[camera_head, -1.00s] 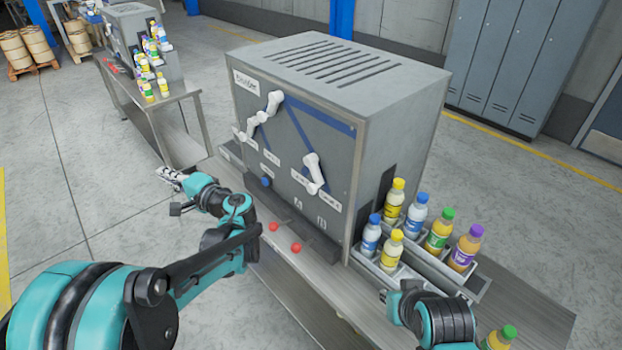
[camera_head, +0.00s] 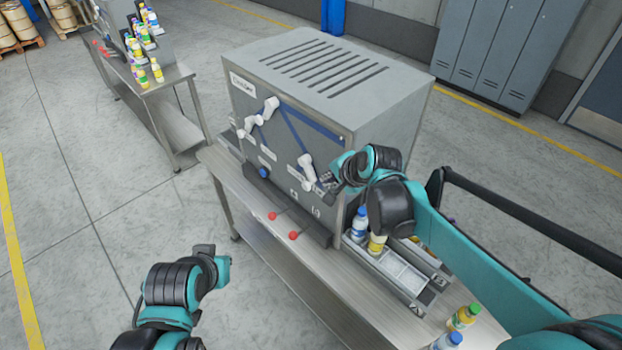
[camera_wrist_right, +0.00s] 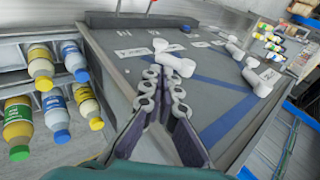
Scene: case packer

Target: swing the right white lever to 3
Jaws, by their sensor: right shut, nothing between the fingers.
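The right white lever (camera_head: 307,168) is on the grey front panel of the machine (camera_head: 270,150), below a blue diagonal stripe. It slants down slightly to the right in the head view. My right gripper (camera_head: 325,184) is beside its lower end, on the right. In the right wrist view the shut, empty fingers (camera_wrist_right: 163,88) point at the lever (camera_wrist_right: 174,60), with their tips just short of it; contact cannot be made out. Small label cards sit around the lever, their text too small to read.
Other white levers (camera_head: 258,118) are further left on the panel. A blue knob (camera_head: 263,173) and red-topped controls (camera_head: 293,236) sit lower down. Bottles (camera_head: 359,225) stand in a rack (camera_head: 400,285) right of the machine; more bottles (camera_head: 464,317) stand at the table's front right.

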